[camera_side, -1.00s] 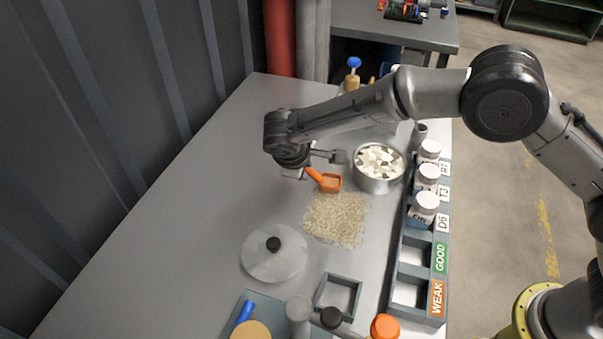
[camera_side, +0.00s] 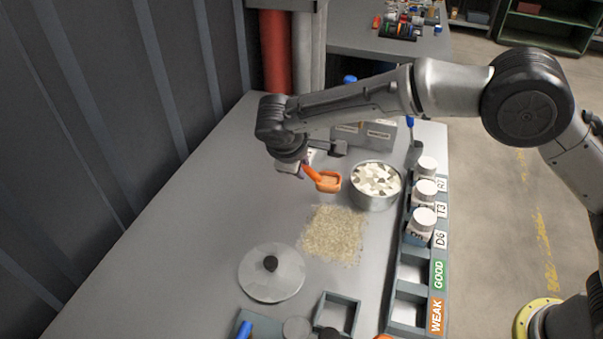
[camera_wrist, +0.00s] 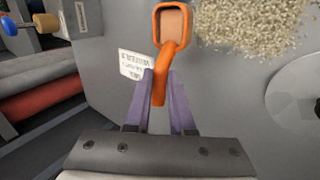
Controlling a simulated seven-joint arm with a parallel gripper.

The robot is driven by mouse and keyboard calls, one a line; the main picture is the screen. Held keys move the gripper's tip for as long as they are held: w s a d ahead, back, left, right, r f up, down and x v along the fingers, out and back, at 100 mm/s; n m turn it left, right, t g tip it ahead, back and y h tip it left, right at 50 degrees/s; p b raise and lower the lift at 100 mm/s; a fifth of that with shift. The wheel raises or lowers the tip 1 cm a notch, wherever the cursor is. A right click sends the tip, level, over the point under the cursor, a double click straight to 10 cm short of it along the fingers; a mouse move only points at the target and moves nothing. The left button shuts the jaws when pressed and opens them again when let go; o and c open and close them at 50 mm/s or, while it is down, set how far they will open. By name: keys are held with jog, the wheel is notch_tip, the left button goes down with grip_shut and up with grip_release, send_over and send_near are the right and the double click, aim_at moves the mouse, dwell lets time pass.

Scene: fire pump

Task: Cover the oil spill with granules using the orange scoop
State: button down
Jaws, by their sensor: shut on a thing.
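The orange scoop (camera_side: 328,181) is in my gripper (camera_side: 299,168), which is shut on its handle. In the wrist view the scoop (camera_wrist: 171,25) points away from the gripper (camera_wrist: 163,82), and its bowl shows a flat tan inside. I cannot tell whether that is a load of granules. A patch of pale granules (camera_side: 333,235) lies on the grey bench, in front of the scoop in the side view; it also shows at the top of the wrist view (camera_wrist: 250,25). No bare oil shows; whether any lies under the granules is hidden.
A round pot of pale chunks (camera_side: 375,183) stands right of the scoop. A rack (camera_side: 412,270) with several jars and GOOD and WEAK slots runs along the right edge. A round lid (camera_side: 271,273) and a square tray (camera_side: 337,312) lie nearer. The bench's left part is clear.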

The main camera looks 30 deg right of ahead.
jog(key=shift+r, duration=0.2)
jog(key=shift+r, duration=1.45)
